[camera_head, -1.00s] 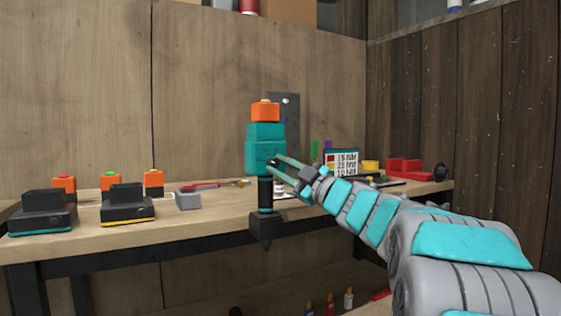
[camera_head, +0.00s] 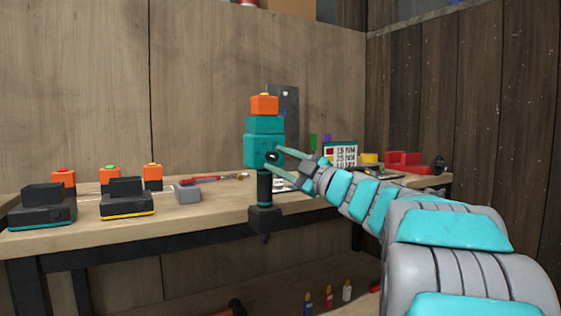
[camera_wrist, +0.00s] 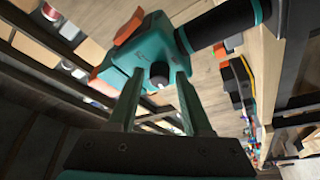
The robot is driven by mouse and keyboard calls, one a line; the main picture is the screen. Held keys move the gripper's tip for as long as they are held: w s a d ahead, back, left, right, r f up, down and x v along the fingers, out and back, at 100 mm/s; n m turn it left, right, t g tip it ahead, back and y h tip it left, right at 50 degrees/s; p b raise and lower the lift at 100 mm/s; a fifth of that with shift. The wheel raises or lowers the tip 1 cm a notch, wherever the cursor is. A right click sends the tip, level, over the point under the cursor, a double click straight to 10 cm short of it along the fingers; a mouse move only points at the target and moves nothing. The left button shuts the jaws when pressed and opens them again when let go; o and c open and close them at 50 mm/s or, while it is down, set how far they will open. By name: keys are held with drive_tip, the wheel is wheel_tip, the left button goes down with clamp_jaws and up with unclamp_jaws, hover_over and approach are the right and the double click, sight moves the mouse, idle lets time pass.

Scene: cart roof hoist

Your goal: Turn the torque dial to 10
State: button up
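The teal power tool (camera_head: 264,147) stands upright at the table's front edge, with an orange battery (camera_head: 264,104) on top and its black handle in a dark holder (camera_head: 265,217). It also shows in the wrist view (camera_wrist: 137,57). The small black dial (camera_wrist: 160,74) is on the tool's side facing my gripper; it has a pale mark, but its setting is unreadable. My gripper (camera_wrist: 160,82) is open, with one finger on each side of the dial and visible gaps between. In the head view my gripper (camera_head: 272,158) reaches in from the right.
Two black chargers (camera_head: 42,207) (camera_head: 127,198) and several orange-topped batteries (camera_head: 109,178) stand at the left of the bench (camera_head: 200,222). A card with printed numbers (camera_head: 341,155) and a red object (camera_head: 403,163) are at the right, behind my arm.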

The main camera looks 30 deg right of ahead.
drive_tip(key=shift+o, duration=0.8)
drive_tip(key=v, duration=0.8)
drive_tip(key=shift+w, duration=0.15)
